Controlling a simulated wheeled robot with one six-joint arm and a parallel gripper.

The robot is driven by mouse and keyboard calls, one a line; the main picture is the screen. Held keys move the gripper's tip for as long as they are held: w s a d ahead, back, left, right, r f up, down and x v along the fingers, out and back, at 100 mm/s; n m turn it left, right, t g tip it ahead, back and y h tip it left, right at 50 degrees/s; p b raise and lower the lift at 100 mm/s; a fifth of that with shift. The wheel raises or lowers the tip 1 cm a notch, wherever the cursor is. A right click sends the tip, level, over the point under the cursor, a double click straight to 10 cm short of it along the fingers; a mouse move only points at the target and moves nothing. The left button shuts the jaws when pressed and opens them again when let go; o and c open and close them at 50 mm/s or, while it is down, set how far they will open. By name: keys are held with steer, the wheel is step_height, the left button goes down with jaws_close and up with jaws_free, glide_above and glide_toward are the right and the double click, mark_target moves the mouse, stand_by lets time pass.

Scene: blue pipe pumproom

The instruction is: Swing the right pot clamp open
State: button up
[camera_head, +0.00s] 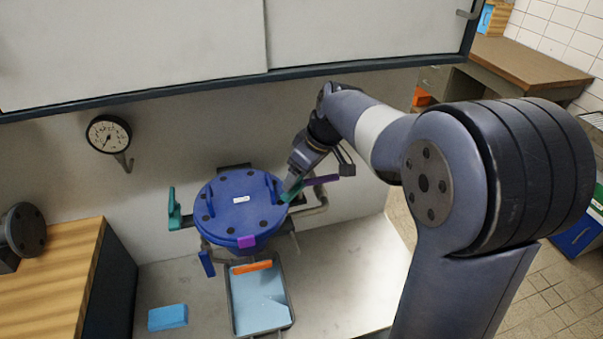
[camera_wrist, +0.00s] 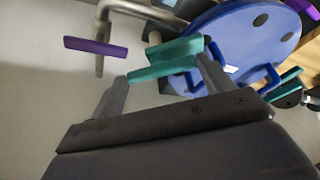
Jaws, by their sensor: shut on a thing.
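The blue round pot lid (camera_head: 240,205) sits on the pot on the bench, with dark bolts and blue handles on top. The right pot clamp (camera_head: 291,191) is teal and sits at the lid's right edge. My gripper (camera_head: 297,180) is at this clamp. In the wrist view, my gripper (camera_wrist: 163,80) has its fingers at both ends of the teal right clamp (camera_wrist: 165,66) and is shut on it. The left pot clamp (camera_head: 173,210) is teal and stands upright at the lid's left side.
A purple lever (camera_head: 322,180) on a pipe juts out just right of my gripper. A purple block (camera_head: 246,241) is at the lid's front. A tray (camera_head: 285,290) and a blue sponge-like block (camera_head: 167,317) lie in front. A gauge (camera_head: 108,135) hangs on the back wall.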

steer(key=n, duration=0.1)
steer(key=n+g, duration=0.1)
steer(key=n, duration=0.2)
steer(key=shift+w+d+n+g+y, duration=0.1)
steer(key=shift+w+n+g+y, duration=0.2)
steer(key=shift+y, duration=0.1)
steer(key=shift+w+n+g, duration=0.1)
steer(key=shift+n+g, duration=0.7)
steer(key=shift+n, duration=1.2)
steer(key=o, duration=0.7)
steer(key=v, duration=0.7)
steer(key=shift+d+r, duration=0.2)
steer(key=shift+r, duration=0.1)
steer(key=shift+c, duration=0.2)
